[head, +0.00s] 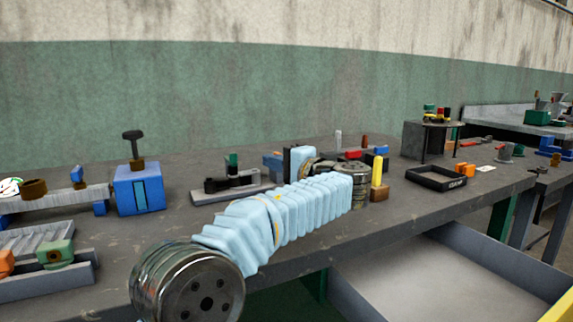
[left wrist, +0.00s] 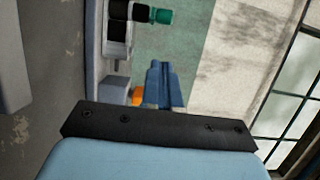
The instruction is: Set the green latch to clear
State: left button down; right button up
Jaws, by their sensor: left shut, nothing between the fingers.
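The green latch (head: 232,160) is a small green-capped upright piece on a black body (head: 217,184), mounted on a grey plate on the bench. Its green end (left wrist: 160,16) and black body (left wrist: 118,30) also show at the top of the left wrist view. My left gripper (head: 269,161) is just right of the latch in the head view, apart from it. In the left wrist view its blue fingers (left wrist: 160,68) are together and empty, below the green end. My forearm and wrist hide part of the bench. My right gripper is not in view.
A blue box (head: 138,190) with a black T-handle stands left of the latch. A yellow post on a brown block (head: 379,180) and a black tray (head: 436,178) are to the right. A small orange part (left wrist: 137,97) shows beside my fingers. A green-and-pale wall is behind.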

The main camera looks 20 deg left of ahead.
pick_arm(q)
jog(key=shift+s+a, duration=0.15)
jog(key=shift+a, duration=1.4)
jog(key=shift+s+a, duration=0.15)
jog(key=shift+a, duration=1.35)
jog(key=shift+s+a+f+m+t+b, duration=0.1)
jog(key=shift+s+a+m+t+b, duration=0.05)
jog(key=shift+s+m+t+b, duration=0.4)
jog(key=shift+w+h, duration=0.15)
jog(key=shift+h, duration=0.15)
